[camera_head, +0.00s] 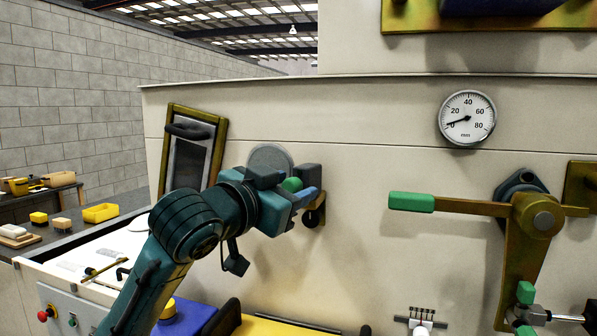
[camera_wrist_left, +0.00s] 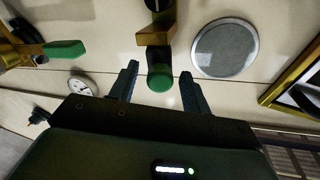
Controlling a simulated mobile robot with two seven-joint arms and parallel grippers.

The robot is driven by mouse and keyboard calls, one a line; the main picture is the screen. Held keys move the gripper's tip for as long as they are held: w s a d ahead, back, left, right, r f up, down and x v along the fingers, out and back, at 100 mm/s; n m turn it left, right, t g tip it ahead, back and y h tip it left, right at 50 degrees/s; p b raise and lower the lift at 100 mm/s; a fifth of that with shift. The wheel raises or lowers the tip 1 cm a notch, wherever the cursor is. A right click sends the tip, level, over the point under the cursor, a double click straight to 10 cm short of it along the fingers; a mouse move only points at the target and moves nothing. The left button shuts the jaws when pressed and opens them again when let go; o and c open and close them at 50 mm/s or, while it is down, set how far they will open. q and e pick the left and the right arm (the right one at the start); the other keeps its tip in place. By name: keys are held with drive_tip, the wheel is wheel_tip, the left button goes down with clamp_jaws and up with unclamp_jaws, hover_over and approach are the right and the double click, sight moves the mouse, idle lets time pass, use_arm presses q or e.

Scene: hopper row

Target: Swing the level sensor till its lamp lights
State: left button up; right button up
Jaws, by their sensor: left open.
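A small brass arm with a green end (camera_head: 291,184), which I take to be the level sensor, juts from the wall panel. In the left wrist view its green end (camera_wrist_left: 160,78) shows between the two fingers, with a gap on either side. My left gripper (camera_head: 309,183) is open around it in the picture; I cannot tell how deep the end sits between the fingers. The sensor's mount (camera_head: 315,214) shows partly behind the gripper. I see no lit lamp on it. My right gripper is not in view.
A round grey disc (camera_head: 270,158) is on the wall just behind my left gripper, and a framed window (camera_head: 190,158) is left of it. A dial gauge (camera_head: 467,118) and a green-handled brass lever (camera_head: 470,206) are to the right. The wall between is mostly bare.

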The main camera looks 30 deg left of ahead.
use_arm(q)
drive_tip(key=shift+w, duration=1.4)
drive_tip(key=shift+c, duration=0.3)
drive_tip(key=c, duration=0.7)
drive_tip(key=shift+d, duration=0.1)
drive_tip(key=shift+n+y, duration=0.4)
drive_tip(key=shift+y, duration=0.3)
drive_tip(key=o, duration=0.8)
drive_tip(key=shift+d, duration=0.1)
drive_tip(key=shift+c, duration=0.2)
